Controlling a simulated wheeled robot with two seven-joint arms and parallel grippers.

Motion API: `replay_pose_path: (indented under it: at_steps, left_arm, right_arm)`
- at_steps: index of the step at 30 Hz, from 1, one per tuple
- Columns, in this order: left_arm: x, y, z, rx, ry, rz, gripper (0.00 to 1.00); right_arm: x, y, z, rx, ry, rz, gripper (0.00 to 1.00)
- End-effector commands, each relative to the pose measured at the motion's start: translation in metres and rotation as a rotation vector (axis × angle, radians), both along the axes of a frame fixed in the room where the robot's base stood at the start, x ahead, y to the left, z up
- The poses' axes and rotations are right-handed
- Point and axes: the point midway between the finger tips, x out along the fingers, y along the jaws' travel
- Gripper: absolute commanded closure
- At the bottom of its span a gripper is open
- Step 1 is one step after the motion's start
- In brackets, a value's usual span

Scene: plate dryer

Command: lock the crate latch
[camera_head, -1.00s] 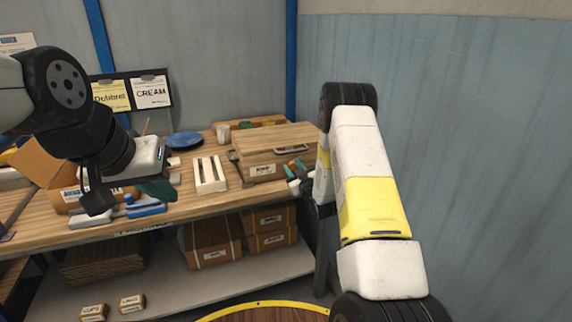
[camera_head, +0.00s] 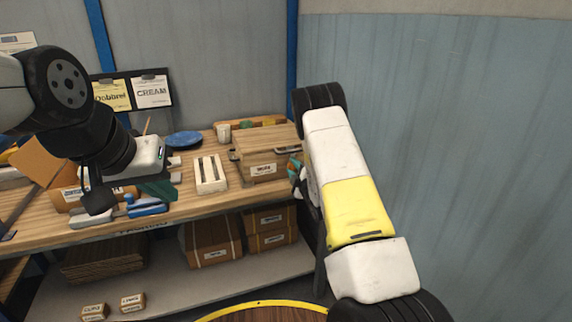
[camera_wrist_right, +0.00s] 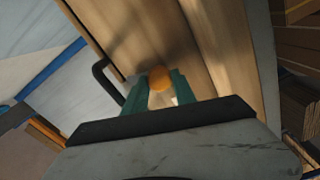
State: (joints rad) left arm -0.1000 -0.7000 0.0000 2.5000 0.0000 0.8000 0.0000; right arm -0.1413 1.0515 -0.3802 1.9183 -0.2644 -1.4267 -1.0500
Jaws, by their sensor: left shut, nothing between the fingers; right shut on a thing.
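The wooden crate (camera_head: 262,146) stands at the right end of the workbench, with a paper label on its front. An orange knob (camera_wrist_right: 160,78), apparently part of the crate latch, shows against the wood in the right wrist view. The green fingers of my right gripper (camera_wrist_right: 162,92) are shut on it from both sides. In the head view my right gripper (camera_head: 296,172) is at the crate's right side, partly hidden by my arm. My left gripper (camera_head: 157,188) is shut and empty above the left part of the bench. The rest of the latch is hidden.
A dark handle (camera_wrist_right: 105,85) sticks out beside the knob. A white slotted rack (camera_head: 210,174), a blue plate (camera_head: 184,139) and a cup (camera_head: 223,132) stand left of the crate. A wall (camera_head: 440,130) is on the right.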

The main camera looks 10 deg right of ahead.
Motion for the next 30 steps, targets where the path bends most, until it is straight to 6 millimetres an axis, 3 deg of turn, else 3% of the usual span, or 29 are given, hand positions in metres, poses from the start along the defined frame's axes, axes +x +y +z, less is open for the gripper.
replay_pose_path:
  at_steps: [13, 30]
  left_arm:
    - [0.0, 0.0, 0.0, 0.0, 0.0, 0.0, 1.0]
    - [0.0, 0.0, 0.0, 0.0, 0.0, 0.0, 1.0]
  right_arm:
    - [-0.0006, 0.0004, -0.0023, -0.262, -0.054, 0.001, 1.0]
    - [-0.0007, 0.0, -0.0027, -0.317, -0.065, 0.0, 1.0]
